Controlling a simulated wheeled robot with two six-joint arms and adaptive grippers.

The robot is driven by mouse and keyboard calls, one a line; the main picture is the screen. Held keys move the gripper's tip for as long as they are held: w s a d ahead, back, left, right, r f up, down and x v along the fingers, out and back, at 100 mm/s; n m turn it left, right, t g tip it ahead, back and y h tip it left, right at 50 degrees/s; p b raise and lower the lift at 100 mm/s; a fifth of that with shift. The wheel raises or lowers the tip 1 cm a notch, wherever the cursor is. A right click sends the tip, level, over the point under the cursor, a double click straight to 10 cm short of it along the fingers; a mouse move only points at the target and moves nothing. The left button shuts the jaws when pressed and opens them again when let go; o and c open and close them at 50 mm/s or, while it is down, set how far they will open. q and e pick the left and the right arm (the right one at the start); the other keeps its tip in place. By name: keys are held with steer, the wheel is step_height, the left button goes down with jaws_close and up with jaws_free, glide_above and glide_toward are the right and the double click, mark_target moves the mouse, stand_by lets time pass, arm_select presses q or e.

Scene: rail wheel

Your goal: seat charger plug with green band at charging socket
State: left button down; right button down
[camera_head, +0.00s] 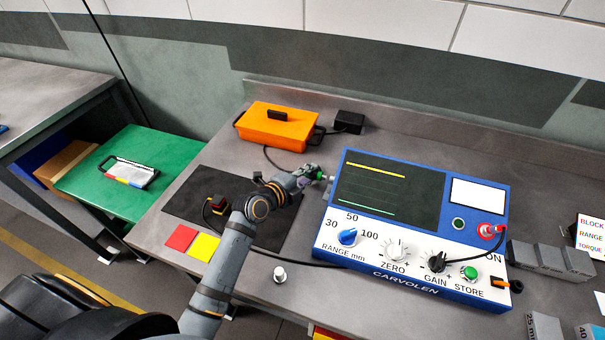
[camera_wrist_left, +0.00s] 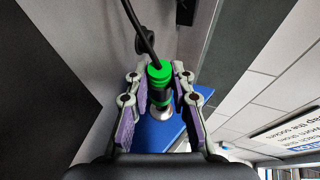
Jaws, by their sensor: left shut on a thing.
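The charger plug is a dark cylinder with a bright green band (camera_wrist_left: 159,73); its green also shows in the head view (camera_head: 318,174). My left gripper (camera_head: 310,175) is shut on it, with a purple-padded finger on each side in the left wrist view (camera_wrist_left: 160,98). A black cable leaves the plug's green end. The plug lies roughly level beside the left side of the blue instrument (camera_head: 415,220). A silvery part shows between plug and instrument. I cannot make out the charging socket clearly, nor whether the plug touches it. My right gripper is out of view.
An orange case (camera_head: 277,127) and a small black box (camera_head: 348,122) stand behind the gripper. A dark mat (camera_head: 190,203) lies under my arm, with red (camera_head: 181,238) and yellow (camera_head: 204,247) squares nearby. A small metal piece (camera_head: 280,273) stands in front. Grey blocks (camera_head: 550,259) are at right.

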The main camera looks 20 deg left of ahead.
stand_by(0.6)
arm_select(q)
steer(key=shift+b, duration=0.3)
steer(key=shift+b, duration=0.35)
stand_by(0.7)
steer(key=shift+s+d+b, duration=0.1)
steer(key=shift+d+b, duration=0.25)
steer(key=shift+d, duration=0.7)
stand_by(0.3)
steer(key=c, duration=1.1)
jaws_free()
